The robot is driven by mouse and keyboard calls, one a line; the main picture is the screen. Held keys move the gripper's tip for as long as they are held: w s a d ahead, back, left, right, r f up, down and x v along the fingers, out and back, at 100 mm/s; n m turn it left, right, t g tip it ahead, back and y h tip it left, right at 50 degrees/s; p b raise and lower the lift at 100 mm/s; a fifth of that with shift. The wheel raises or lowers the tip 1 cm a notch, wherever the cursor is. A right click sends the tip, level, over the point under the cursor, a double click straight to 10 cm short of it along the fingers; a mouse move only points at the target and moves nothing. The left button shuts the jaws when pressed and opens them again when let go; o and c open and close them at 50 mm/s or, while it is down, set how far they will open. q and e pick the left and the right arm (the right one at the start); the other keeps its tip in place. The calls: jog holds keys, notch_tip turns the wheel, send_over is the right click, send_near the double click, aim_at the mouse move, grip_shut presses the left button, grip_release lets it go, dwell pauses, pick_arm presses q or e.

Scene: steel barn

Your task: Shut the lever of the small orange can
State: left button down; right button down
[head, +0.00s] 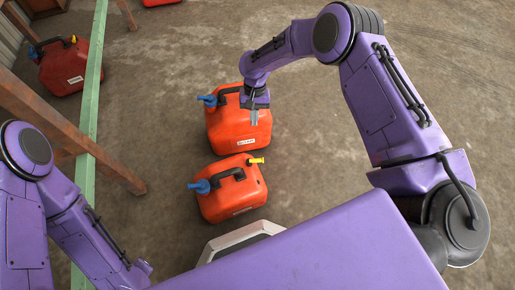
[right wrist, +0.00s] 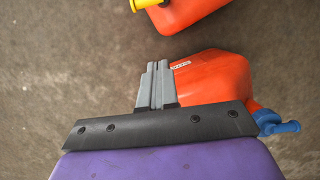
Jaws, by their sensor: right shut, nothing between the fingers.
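The small orange can (head: 238,204) stands on the floor nearest my body, with a black handle, a blue spout on the left and a yellow lever (head: 257,160) sticking out at its top right. In the right wrist view, part of that can (right wrist: 185,17) and its yellow lever (right wrist: 147,4) show at the top edge. My right gripper (head: 255,119) is shut and empty, pointing down in front of the larger orange can (head: 228,134); its fingers also show in the right wrist view (right wrist: 157,64). It is apart from the lever. My left gripper is out of view.
The larger can stands just behind the small one; its blue spout shows in the right wrist view (right wrist: 277,124). A red can (head: 64,68) stands at the left, beyond a green beam (head: 94,80) and brown timbers (head: 50,115). Concrete floor to the right is clear.

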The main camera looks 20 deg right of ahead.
jog(key=shift+s+d+r+n+h, duration=0.25)
jog(key=shift+d+r+n+h, duration=0.05)
jog(key=shift+d, duration=0.05)
jog(key=s+a+f+b, duration=0.2)
jog(key=s+f, duration=0.4)
jog(key=f, duration=0.4)
jog(key=shift+s+f+b, duration=0.2)
jog(key=shift+s+b, duration=0.05)
jog(key=shift+b, duration=0.5)
jog(key=shift+s+m+p, duration=0.15)
jog(key=shift+m+p, duration=0.25)
jog(key=shift+p, duration=0.05)
